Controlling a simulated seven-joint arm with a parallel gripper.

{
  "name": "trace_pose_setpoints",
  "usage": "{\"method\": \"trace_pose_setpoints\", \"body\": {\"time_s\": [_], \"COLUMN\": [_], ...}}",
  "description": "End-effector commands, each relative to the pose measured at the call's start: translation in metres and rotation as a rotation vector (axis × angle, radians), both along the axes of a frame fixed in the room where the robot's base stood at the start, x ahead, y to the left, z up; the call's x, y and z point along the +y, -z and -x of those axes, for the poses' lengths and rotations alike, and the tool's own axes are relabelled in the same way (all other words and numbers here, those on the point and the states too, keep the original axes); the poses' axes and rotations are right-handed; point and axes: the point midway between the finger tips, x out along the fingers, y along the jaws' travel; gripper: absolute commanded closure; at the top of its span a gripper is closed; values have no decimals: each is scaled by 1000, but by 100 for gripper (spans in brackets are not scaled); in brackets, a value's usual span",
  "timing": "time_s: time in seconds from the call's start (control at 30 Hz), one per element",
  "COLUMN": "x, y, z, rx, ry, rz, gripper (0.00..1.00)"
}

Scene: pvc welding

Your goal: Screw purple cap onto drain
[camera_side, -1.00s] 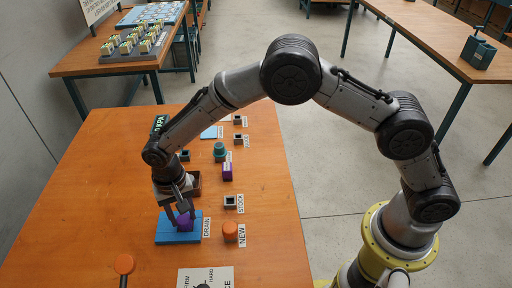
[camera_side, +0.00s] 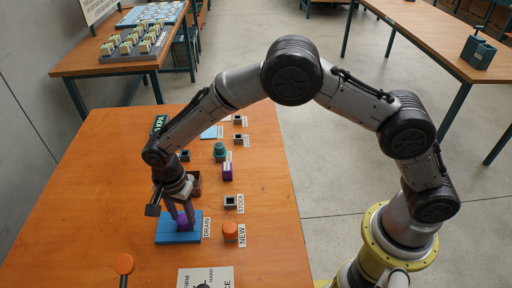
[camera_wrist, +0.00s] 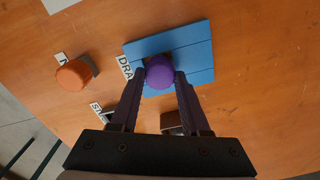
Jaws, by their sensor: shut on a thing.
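The purple cap (camera_wrist: 159,72) sits over the blue drain plate (camera_wrist: 190,44), near the edge beside the DRAN-side label, which is partly covered in the wrist view. In the side view the purple cap (camera_side: 182,220) is at the middle of the blue plate (camera_side: 166,237). My gripper (camera_wrist: 160,78) points down and its two fingers are shut on the purple cap, one on each side. In the side view my gripper (camera_side: 181,218) is low over the plate. The drain fitting under the cap is hidden, so I cannot tell how far the cap is seated.
An orange cap (camera_side: 230,230) stands by the NEW label, right of the plate. A dark square holder (camera_side: 230,202) is by STOCK. An orange-topped piece (camera_side: 124,264) is at front left. The table's left side is clear.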

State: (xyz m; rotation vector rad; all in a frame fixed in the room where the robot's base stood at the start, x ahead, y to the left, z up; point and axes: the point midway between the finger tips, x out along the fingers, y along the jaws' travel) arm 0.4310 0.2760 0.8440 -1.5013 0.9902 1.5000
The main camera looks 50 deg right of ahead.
Motion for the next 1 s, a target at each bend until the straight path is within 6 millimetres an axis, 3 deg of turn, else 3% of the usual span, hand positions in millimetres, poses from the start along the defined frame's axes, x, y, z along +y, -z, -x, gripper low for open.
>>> {"method": "trace_pose_setpoints", "body": {"time_s": [0.13,0.37,0.4,0.6,1.0], "x": [0,0,0,0,0], "y": [0,0,0,0,-7], "z": [0,0,0,0,0], "rx": [-1,0,-1,0,-2], "ry": [120,146,145,144,143], "rz": [0,0,0,0,-1], "gripper": [100,100,52,19,19]}}
